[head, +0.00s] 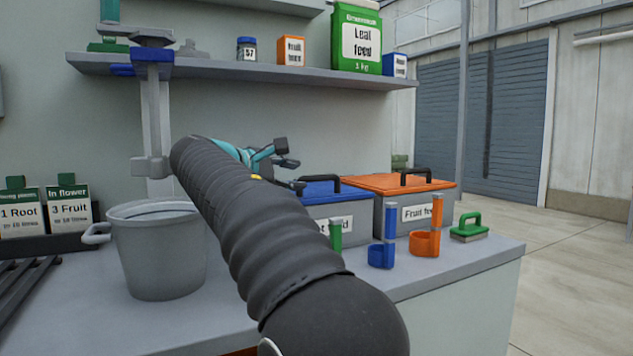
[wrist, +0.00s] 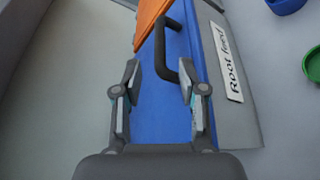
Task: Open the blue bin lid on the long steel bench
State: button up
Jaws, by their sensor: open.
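The grey bin with a blue lid (head: 318,190) stands on the steel bench (head: 455,262), its lid lying shut with a black handle on top. In the wrist view the blue lid (wrist: 166,100) runs below my gripper, and its black handle (wrist: 176,50) lies just ahead of the fingertips. A white label (wrist: 228,58) reading "Root feed" is on the bin's front. My gripper (wrist: 158,80) is open and empty above the lid, and its fingers seem clear of the handle. In the head view my gripper (head: 290,172) is near the lid's left part; my arm hides part of the bin.
An orange-lidded bin (head: 370,182) stands close on the right. Blue (head: 383,250) and orange (head: 428,242) scoops and a green-handled brush (head: 468,230) stand in front. A grey bucket (head: 160,262) is at left. A shelf (head: 250,72) with packages overhangs the bench.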

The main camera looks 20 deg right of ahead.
aim_at(311, 178)
jog(key=x, duration=0.8)
grip_shut()
